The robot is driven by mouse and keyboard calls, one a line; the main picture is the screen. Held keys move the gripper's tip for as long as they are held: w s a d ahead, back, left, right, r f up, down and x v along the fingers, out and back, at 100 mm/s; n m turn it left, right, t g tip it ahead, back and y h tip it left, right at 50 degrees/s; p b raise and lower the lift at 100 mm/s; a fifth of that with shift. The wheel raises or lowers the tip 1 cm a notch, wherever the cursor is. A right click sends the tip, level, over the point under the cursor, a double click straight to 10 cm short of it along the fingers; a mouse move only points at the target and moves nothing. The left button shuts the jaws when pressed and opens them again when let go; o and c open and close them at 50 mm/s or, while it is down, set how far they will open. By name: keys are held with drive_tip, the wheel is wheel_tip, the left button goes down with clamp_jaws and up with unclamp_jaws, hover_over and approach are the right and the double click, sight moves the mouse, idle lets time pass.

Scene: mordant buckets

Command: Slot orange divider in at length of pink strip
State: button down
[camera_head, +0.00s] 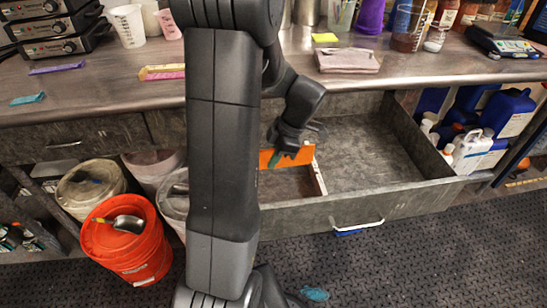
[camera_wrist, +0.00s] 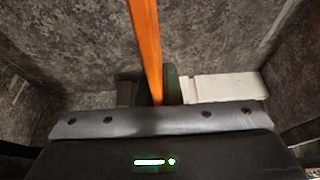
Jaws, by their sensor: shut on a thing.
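The orange divider (camera_head: 303,156) stands on edge in the left part of the open drawer (camera_head: 400,208). My gripper (camera_head: 288,158) reaches down into the drawer and is shut on the orange divider. In the wrist view the divider (camera_wrist: 147,40) shows edge-on as an orange band running up from between the dark green fingers (camera_wrist: 159,90). A pink strip (camera_head: 165,75) lies on the counter beside a yellow one, partly hidden by my arm. My arm also hides the drawer's left end. Whether the divider touches the drawer floor cannot be told.
A pale partition (camera_head: 319,179) stands in the drawer next to the divider; a pale piece also shows in the wrist view (camera_wrist: 225,88). The drawer's right part is empty. An orange bucket (camera_head: 128,245) with a scoop stands at left. Blue jugs (camera_head: 506,112) stand at right.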

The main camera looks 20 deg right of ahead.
drive_tip(key=shift+f+b, duration=1.5)
drive_tip(key=shift+f, duration=0.25)
drive_tip(key=c, duration=1.5)
unclamp_jaws()
drive_tip(key=p+v, duration=0.2)
drive_tip(key=v, duration=1.2)
drive_tip(key=shift+p, duration=0.35)
drive_tip(key=shift+f, duration=0.1)
drive_tip(key=b+x, duration=0.2)
drive_tip(key=x, duration=1.1)
drive_tip(key=shift+a+f+b, duration=0.2)
drive_tip(key=shift+f+b, duration=0.15)
drive_tip(key=shift+r+p, duration=0.5)
drive_tip(key=shift+r, duration=0.05)
